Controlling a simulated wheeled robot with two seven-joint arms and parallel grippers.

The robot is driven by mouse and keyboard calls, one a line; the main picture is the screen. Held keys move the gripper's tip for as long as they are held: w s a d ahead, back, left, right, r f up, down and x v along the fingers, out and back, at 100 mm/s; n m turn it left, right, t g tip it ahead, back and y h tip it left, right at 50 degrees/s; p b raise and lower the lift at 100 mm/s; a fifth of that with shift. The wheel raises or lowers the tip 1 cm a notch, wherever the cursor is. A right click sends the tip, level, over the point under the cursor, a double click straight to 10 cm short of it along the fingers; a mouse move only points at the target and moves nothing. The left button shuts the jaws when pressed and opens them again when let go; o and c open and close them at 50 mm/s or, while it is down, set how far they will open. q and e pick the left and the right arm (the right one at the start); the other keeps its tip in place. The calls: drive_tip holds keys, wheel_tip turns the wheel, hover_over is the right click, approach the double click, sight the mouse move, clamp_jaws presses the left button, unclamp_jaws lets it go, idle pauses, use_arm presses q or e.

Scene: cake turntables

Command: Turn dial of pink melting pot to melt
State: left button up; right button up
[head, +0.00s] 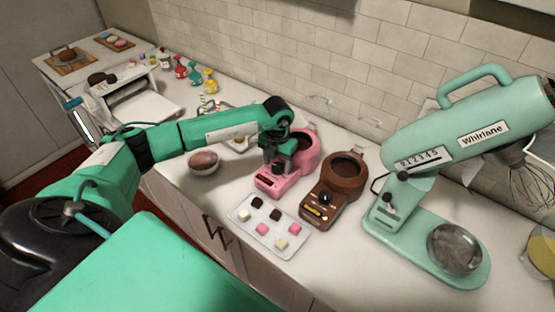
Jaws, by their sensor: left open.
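The pink melting pot (306,158) stands on the white counter in the middle of the head view. Its front control part (267,187) faces the counter's front edge. My left arm reaches in from the left, and my left gripper (279,170) points down over the front part of the pink pot, right at the dial's place. The gripper is open. It hides the dial, so I cannot tell the dial's setting or whether the fingers touch it. My right gripper is not in view.
A brown melting pot (345,172) stands close on the right. A tray (291,244) of small pink, white and dark cubes lies in front. A green stand mixer (430,180) fills the right side. The tiled wall (320,60) is behind.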

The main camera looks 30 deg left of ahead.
use_arm(q)
drive_tip(key=shift+f, duration=0.15)
drive_tip(key=c, duration=1)
